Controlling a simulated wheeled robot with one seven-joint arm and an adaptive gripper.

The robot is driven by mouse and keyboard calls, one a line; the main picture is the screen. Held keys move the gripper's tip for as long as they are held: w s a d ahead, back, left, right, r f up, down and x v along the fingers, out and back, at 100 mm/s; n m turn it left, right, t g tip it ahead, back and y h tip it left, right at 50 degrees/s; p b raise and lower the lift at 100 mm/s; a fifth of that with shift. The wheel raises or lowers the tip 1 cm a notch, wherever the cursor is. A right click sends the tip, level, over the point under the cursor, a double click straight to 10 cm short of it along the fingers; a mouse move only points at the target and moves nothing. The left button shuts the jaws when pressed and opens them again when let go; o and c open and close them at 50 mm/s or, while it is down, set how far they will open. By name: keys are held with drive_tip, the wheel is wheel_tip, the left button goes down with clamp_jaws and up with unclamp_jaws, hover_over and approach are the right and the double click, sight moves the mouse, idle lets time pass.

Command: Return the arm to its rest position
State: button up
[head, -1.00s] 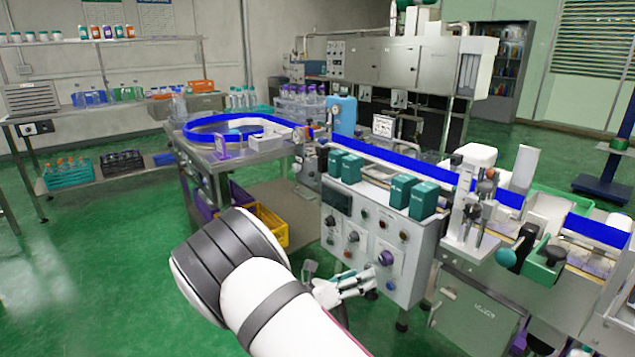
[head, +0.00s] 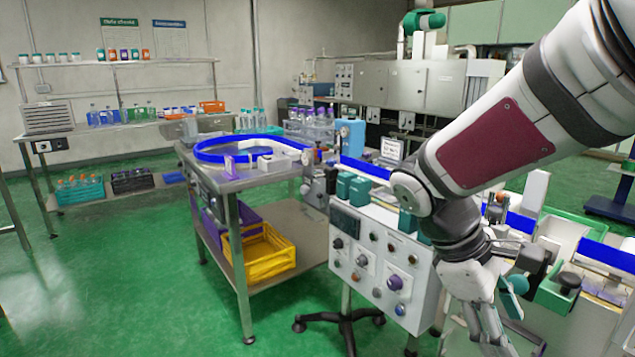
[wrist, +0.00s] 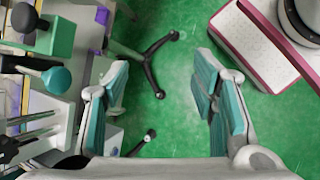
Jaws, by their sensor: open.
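My arm comes in from the upper right of the head view and bends down at the elbow. My gripper (head: 485,330) hangs low at its end, in front of the machine's right part. In the wrist view my gripper (wrist: 160,105) is open, with its two teal-padded fingers well apart. Nothing is between the fingers except green floor and, farther off, a dark stand foot. My own arm and base parts show at the right of the wrist view.
The control panel box (head: 380,265) with knobs stands just left of my gripper. A steel table (head: 232,185) with a yellow crate (head: 262,252) below is farther left. Green floor (head: 130,290) is free at the left.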

drive_tip(key=s+a+r+m+t+y, duration=0.1)
drive_tip(key=s+a+m+y, duration=0.3)
drive_tip(key=s, duration=0.5)
drive_tip(key=s+a+r+m+t+y, duration=0.15)
drive_tip(key=s+m, duration=0.35)
drive_tip(key=s, duration=0.5)
wheel_tip(320, 180, up, 20)
drive_tip(key=t+y+p, duration=0.1)
drive_tip(key=t+p, duration=0.2)
drive_tip(key=p, duration=1.5)
drive_tip(key=shift+w+a+f+t, duration=0.15)
drive_tip(key=shift+w+a+t, duration=0.05)
drive_tip(key=shift+a+t, duration=0.15)
